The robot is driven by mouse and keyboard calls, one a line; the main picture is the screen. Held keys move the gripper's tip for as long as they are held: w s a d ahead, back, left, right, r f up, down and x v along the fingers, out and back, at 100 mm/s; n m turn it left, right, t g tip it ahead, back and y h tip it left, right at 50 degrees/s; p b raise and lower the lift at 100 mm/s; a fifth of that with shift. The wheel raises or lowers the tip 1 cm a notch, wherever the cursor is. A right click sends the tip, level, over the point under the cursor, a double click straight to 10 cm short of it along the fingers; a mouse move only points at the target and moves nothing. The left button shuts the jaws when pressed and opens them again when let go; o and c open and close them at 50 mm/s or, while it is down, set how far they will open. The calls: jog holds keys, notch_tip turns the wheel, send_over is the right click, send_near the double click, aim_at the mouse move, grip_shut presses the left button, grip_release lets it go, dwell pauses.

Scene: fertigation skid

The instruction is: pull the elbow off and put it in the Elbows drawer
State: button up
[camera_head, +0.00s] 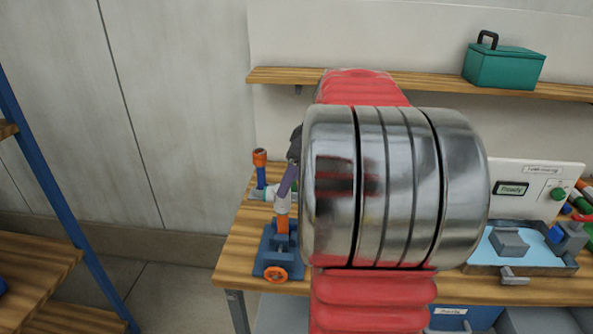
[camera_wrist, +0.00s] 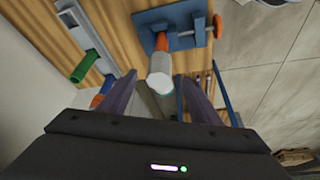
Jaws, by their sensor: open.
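A pale grey-white elbow (camera_head: 283,203) sits on top of an orange pipe (camera_head: 282,224), which stands in a blue vise (camera_head: 268,254) with an orange handwheel, at the left of the bench. The wrist view shows the elbow (camera_wrist: 160,82) end-on below the vise (camera_wrist: 172,30). My gripper (camera_wrist: 157,85) is open, with its two purple fingers to either side of the elbow; I cannot tell whether they touch it. In the head view my gripper (camera_head: 287,180) is at the elbow, partly hidden by my arm. I cannot identify the Elbows drawer; a blue drawer front (camera_head: 450,317) shows under the bench.
A blue pipe with an orange top (camera_head: 260,168) stands behind the vise. A shallow tray of blue liquid (camera_head: 485,256) and a control panel (camera_head: 520,180) are at the right. A teal box (camera_head: 503,67) is on the shelf. A blue-posted rack (camera_head: 55,190) stands at left.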

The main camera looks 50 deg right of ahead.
aim_at(278, 187)
jog(key=x, duration=0.8)
jog(key=shift+w+f, duration=0.15)
jog(key=shift+f, duration=0.15)
jog(key=c, duration=1.4)
jog(key=shift+r, duration=0.25)
jog(key=shift+r, duration=2.9)
grip_shut()
